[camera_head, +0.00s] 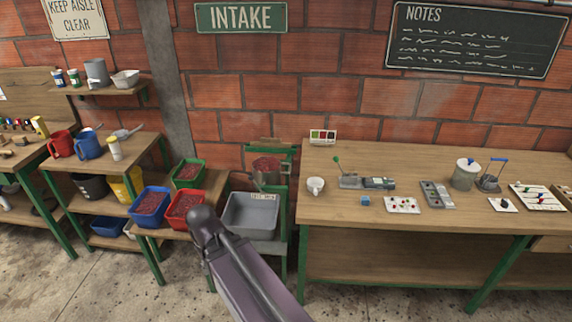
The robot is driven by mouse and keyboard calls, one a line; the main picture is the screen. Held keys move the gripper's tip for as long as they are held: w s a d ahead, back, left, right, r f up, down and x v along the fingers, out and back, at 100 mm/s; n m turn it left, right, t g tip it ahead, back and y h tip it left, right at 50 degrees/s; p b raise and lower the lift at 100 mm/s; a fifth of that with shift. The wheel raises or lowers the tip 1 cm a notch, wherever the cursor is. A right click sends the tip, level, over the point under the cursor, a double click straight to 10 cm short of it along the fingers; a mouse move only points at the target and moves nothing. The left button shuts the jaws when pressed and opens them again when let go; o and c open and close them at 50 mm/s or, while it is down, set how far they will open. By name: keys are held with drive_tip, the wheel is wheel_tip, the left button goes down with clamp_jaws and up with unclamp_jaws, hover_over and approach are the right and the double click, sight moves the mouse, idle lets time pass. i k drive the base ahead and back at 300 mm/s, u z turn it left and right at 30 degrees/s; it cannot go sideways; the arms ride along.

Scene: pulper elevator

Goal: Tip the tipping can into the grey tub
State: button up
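The tipping can (268,177) looks like a metal can filled with dark red cherries. It appears upright in a green frame (283,152) against the brick wall, under the INTAKE sign. The grey tub (250,228) is below and in front of the can, on a green-legged stand. It looks empty, with a pale label on its back rim. My arm rises from the bottom edge, and its dark rounded joint covers part of the area just left of the tub. My gripper does not show.
A long wooden bench (420,229) with a white cup (315,187) and small tools is on the right. Concrete floor (110,280) is open at front left.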

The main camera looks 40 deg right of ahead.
sight(266, 170)
drive_tip(key=z, duration=0.2)
drive_tip(key=i, duration=1.1)
drive_tip(key=z, duration=0.65)
